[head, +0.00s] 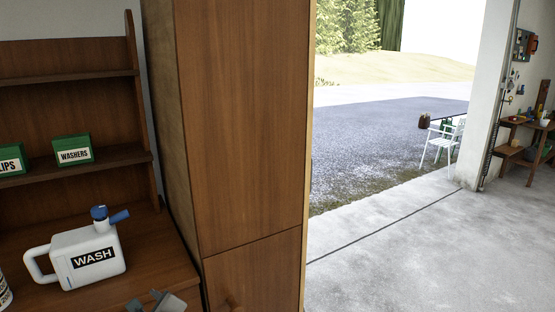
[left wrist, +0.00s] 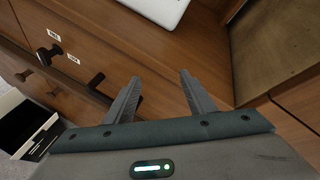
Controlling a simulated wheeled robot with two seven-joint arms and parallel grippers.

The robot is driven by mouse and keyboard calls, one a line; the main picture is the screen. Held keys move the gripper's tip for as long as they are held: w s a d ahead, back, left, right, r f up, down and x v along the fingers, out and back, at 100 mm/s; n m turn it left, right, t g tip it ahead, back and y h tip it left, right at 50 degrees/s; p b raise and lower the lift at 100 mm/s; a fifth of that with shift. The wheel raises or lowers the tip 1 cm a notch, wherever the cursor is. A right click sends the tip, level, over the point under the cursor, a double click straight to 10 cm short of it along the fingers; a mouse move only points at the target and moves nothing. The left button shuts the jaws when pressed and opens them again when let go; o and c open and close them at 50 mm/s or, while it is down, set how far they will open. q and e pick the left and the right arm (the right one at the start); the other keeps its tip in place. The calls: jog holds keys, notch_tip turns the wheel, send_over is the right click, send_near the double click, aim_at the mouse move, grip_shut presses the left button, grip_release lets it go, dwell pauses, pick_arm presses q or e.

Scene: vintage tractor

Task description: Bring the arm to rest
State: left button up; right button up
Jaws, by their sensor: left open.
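My left gripper (head: 157,301) shows only in part at the bottom edge of the head view, just below and right of the white WASH jug. In the left wrist view its two fingers (left wrist: 158,95) are apart with nothing between them, in front of the wooden drawer fronts. The right gripper is in neither view.
The white WASH jug (head: 88,258) with a blue cap stands on the wooden bench top (head: 165,250). Green boxes (head: 73,150) sit on the shelf above. A tall wooden cabinet (head: 240,130) stands right of the bench. Drawers with dark handles (left wrist: 50,52) lie below. Open concrete floor (head: 400,250) is at right.

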pick_arm(q)
jog(key=s+d+f+n+g+h, duration=0.2)
jog(key=s+d+f+n+h, duration=0.15)
jog(key=s+f, duration=0.6)
jog(key=s+d+f+n+g+h, duration=0.15)
jog(key=s+f+n, duration=0.3)
jog(key=s, duration=0.45)
jog(key=s+d+f+n+g+h, duration=0.1)
jog(key=s+d+f+n+h, duration=0.15)
jog(key=s+n, duration=0.5)
jog(key=s+d+f+n+g+h, duration=0.15)
jog(key=s+f+n, duration=0.25)
jog(key=s, duration=0.7)
notch_tip(320, 180, down, 31)
jog(key=g+b, duration=0.1)
jog(key=b, duration=0.3)
jog(key=s+a+f+b, duration=0.1)
jog(key=s+f+b, duration=0.1)
jog(key=s+f, duration=0.7)
jog(key=s+a+f+g+b, duration=0.1)
jog(key=s+f+b, duration=0.2)
jog(key=s+f, duration=0.6)
notch_tip(320, 180, down, 6)
jog(key=shift+s+a+r+m+g+y, duration=0.25)
jog(key=shift+s+m+g+y, duration=0.1)
jog(key=shift+m, duration=0.1)
